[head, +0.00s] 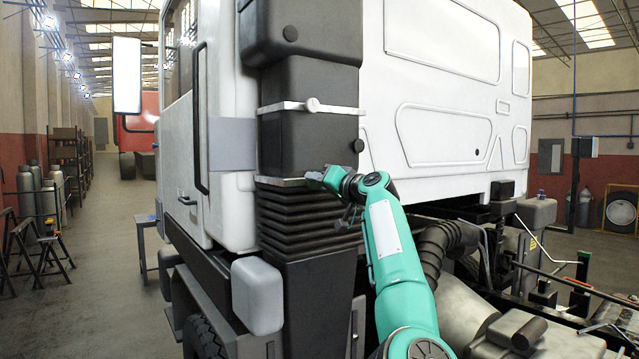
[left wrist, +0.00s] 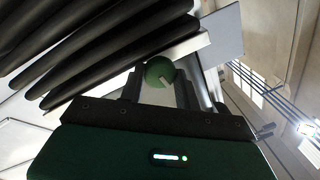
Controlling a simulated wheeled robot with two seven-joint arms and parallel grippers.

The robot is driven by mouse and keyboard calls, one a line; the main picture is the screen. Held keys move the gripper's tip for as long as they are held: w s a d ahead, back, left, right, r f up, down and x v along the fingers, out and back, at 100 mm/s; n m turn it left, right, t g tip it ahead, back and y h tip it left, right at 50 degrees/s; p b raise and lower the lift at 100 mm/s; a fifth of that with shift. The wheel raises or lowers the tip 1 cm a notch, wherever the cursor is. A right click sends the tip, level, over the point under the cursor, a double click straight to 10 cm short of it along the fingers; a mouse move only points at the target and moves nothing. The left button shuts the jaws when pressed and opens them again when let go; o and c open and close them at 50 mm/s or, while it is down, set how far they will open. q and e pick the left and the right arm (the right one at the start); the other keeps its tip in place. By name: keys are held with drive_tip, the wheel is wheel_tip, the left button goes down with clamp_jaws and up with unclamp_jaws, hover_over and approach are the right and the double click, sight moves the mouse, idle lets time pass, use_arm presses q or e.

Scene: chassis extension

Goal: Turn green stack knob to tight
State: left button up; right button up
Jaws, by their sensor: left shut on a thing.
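The green stack knob (left wrist: 160,72) is round with a short pale mark on its face. It sits between the two dark fingers of my left gripper (left wrist: 160,88), which is shut on it. In the head view my left gripper (head: 322,179) is at the right end of the lower pale clamp band (head: 282,182) on the dark stack, just above the ribbed bellows (head: 303,219). The knob cannot be made out there behind the gripper. The left wrist view also shows the bellows (left wrist: 75,45). My right gripper is not in view.
The white truck cab (head: 455,85) stands behind, and a grey box (head: 257,296) juts out below left. Hoses (head: 440,245) and frame parts lie at right. Open floor is at left.

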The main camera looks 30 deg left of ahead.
use_arm(q)
drive_tip(key=o, duration=1)
drive_tip(key=shift+w+f, duration=0.1)
drive_tip(key=shift+c, duration=0.2)
drive_tip(key=shift+d, duration=0.15)
drive_tip(key=b+v, duration=1.3)
drive_tip(key=b, duration=0.3)
drive_tip(key=shift+d+b, duration=0.25)
drive_tip(key=shift+b, duration=0.1)
